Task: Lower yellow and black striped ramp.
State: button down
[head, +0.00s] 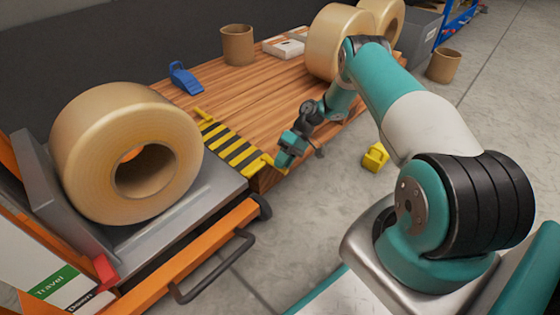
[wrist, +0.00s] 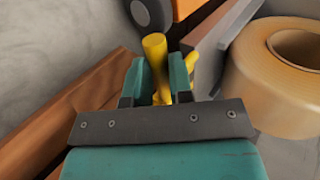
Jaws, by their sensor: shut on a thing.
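The yellow and black striped ramp (head: 232,148) lies about flat between the wooden table and the orange cart, in the head view. A yellow handle (head: 258,163) sticks out at its near side. My gripper (head: 279,162) is at this near end, low beside the table's corner. In the wrist view my gripper (wrist: 161,82) is shut on the yellow handle (wrist: 154,48), which stands out between the two teal fingers. The fingers hide part of the handle. The striped face does not show in the wrist view.
A large tape roll (head: 125,150) lies on the orange cart's (head: 215,238) grey bed. The wooden table (head: 270,90) carries a blue tool (head: 184,78), a cardboard tube (head: 238,45), a white box (head: 284,46) and more rolls. A yellow block (head: 375,158) is on the floor.

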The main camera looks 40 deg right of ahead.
jog(key=shift+w+d+f+b, duration=0.15)
jog(key=shift+f+b, duration=0.3)
jog(key=shift+f, duration=0.65)
jog(key=shift+d+f, duration=0.1)
jog(key=shift+d, duration=0.05)
jog(key=c, duration=1)
grip_release()
jog(key=shift+r, duration=0.2)
